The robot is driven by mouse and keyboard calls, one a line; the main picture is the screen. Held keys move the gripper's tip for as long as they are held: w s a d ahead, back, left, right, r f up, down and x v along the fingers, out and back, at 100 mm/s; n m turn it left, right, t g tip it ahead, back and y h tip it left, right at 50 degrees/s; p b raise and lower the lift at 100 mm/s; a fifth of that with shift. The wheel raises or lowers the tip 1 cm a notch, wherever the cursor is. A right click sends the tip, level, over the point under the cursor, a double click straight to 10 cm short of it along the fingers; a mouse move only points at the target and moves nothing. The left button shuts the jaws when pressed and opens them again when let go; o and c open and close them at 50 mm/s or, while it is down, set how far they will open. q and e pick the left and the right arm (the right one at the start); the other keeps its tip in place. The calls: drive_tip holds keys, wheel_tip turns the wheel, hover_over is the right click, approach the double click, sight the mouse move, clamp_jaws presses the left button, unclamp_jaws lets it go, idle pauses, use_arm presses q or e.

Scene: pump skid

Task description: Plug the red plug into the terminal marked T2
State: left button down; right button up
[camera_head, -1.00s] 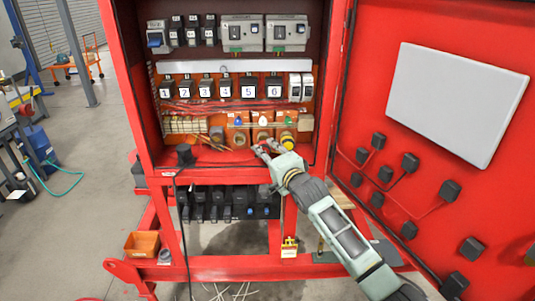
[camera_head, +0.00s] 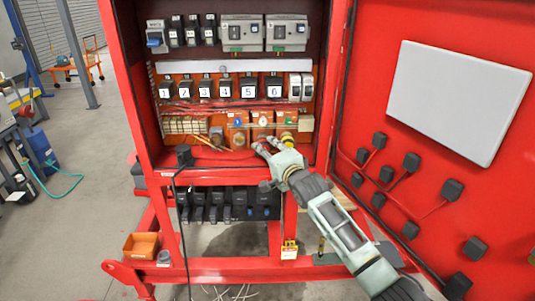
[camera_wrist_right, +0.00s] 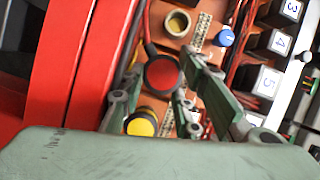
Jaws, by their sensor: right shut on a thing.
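The red plug (camera_wrist_right: 163,73) shows as a round red face in the right wrist view, between the two fingers of my right gripper (camera_wrist_right: 157,92). The gripper is shut on it. In the head view my right gripper (camera_head: 264,149) reaches into the cabinet's lower right, just in front of the terminal row, and the plug is mostly hidden there. A terminal with a brass ring (camera_wrist_right: 177,22) lies beyond the plug in the wrist view. A yellow round cap (camera_wrist_right: 142,123) lies close to the near side of the fingers. I cannot read a T2 mark. My left gripper is not in view.
A blue knob (camera_wrist_right: 226,37) and numbered black blocks (camera_head: 248,90) are near the terminals. A black block with a cable (camera_head: 184,155) stands on the cabinet's sill at left. The open red door (camera_head: 380,95) bounds the right side. Red wires run close behind the fingers.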

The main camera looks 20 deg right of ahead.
drive_tip(key=shift+w+d+r+b, duration=0.1)
drive_tip(key=shift+w+d+b, duration=0.15)
drive_tip(key=shift+w+b, duration=0.55)
drive_tip(key=shift+w, duration=0.15)
drive_tip(key=o, duration=1.2)
drive_tip(key=shift+f, duration=0.35)
drive_tip(key=shift+s+f, duration=0.1)
drive_tip(key=shift+s, duration=0.35)
drive_tip(key=s, duration=0.3)
drive_tip(key=s+d+r, duration=0.1)
drive_tip(key=s, duration=0.3)
drive_tip(key=s+r, duration=0.1)
drive_tip(key=s, duration=0.3)
drive_tip(key=shift+d+r, duration=0.1)
drive_tip(key=shift+d, duration=0.15)
